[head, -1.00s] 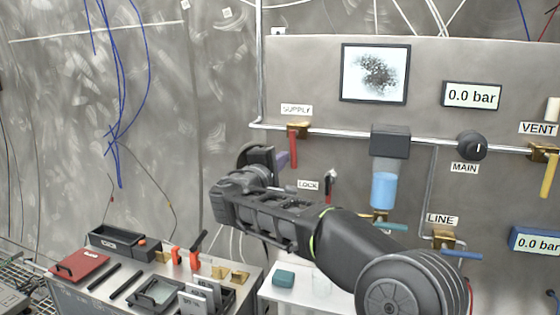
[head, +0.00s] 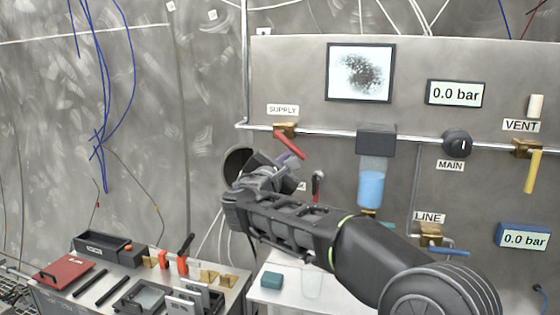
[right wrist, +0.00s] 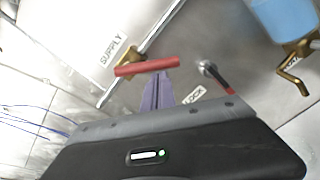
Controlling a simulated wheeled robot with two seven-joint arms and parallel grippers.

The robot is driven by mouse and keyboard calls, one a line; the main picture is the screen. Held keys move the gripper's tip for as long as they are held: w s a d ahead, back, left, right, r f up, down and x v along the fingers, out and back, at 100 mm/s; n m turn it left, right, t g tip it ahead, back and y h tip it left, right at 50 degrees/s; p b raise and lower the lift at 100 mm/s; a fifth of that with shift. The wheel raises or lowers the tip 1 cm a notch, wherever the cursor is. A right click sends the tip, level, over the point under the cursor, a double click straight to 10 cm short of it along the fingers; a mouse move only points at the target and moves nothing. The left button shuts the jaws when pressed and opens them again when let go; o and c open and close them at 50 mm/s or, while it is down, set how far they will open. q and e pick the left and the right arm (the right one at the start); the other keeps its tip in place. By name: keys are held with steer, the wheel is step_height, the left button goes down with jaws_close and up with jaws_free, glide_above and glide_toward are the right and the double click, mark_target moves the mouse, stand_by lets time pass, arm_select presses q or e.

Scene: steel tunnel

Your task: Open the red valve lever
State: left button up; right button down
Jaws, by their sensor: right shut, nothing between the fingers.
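The red valve lever (head: 291,145) sits on its brass valve (head: 285,129) on the pipe under the SUPPLY label (head: 283,110). It slants down to the right, away from straight down. In the right wrist view the red lever (right wrist: 147,67) lies across the tips of my fingers. My right gripper (head: 291,161) is shut and empty, with its purple-grey fingers right at the lever's lower side. They seem to touch it. The fingers also show in the right wrist view (right wrist: 157,88). My left gripper is not in view.
A small lock lever with a red grip (head: 317,187) is just right of my gripper. A blue-bowled filter (head: 371,187) hangs further right. Yellow VENT (head: 531,172) and blue LINE (head: 449,250) levers are at the right. A tool bench (head: 235,292) stands lower left.

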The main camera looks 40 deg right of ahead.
steer(key=n, duration=0.2)
steer(key=s+d+r+n+p, duration=0.1)
steer(key=shift+s+r+n, duration=0.15)
steer(key=shift+r+n, duration=0.15)
steer(key=shift+n, duration=0.1)
arm_select(q)
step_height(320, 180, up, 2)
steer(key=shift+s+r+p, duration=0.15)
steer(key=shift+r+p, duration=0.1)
steer(key=shift+p, duration=0.45)
arm_select(e)
steer(key=n, duration=0.1)
steer(key=r+n, duration=0.1)
steer(key=shift+s+d+r+n, duration=0.15)
steer(key=shift+s+d+n, duration=0.1)
steer(key=shift+s+n, duration=0.15)
steer(key=shift+r, duration=0.1)
arm_select(q)
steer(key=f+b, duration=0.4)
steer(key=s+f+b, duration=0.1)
steer(key=b, duration=0.1)
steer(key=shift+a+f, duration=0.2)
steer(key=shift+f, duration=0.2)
arm_select(e)
steer(key=s+a+f, duration=0.4)
steer(key=s+a, duration=0.2)
steer(key=a, duration=0.3)
steer(key=shift+f+t, duration=0.3)
